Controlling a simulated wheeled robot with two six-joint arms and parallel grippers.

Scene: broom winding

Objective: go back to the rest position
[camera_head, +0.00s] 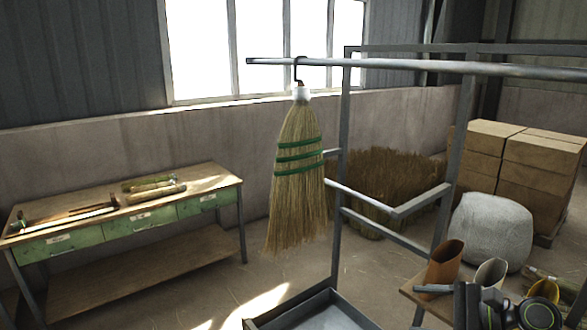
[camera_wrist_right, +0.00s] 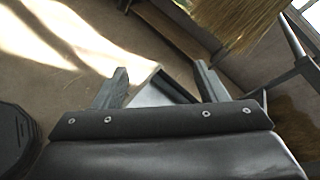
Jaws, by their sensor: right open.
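A straw broom (camera_head: 299,165) with green bands hangs upright, bristles down, from a dark hook (camera_head: 298,68) on the metal rail (camera_head: 420,67). Its bristles also show at the top of the right wrist view (camera_wrist_right: 238,22). My right gripper (camera_head: 436,290) is low at the bottom right of the head view, well apart from the broom. In the right wrist view its two fingers (camera_wrist_right: 160,82) are spread with nothing held between them. My left gripper is not in view.
A grey metal tray (camera_head: 315,312) sits low below the broom. Beside my right gripper a small table holds an orange-brown cup (camera_head: 444,263) and a pale cup (camera_head: 490,274). A green-drawer workbench (camera_head: 125,222) stands left. The floor between bench and rack is clear.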

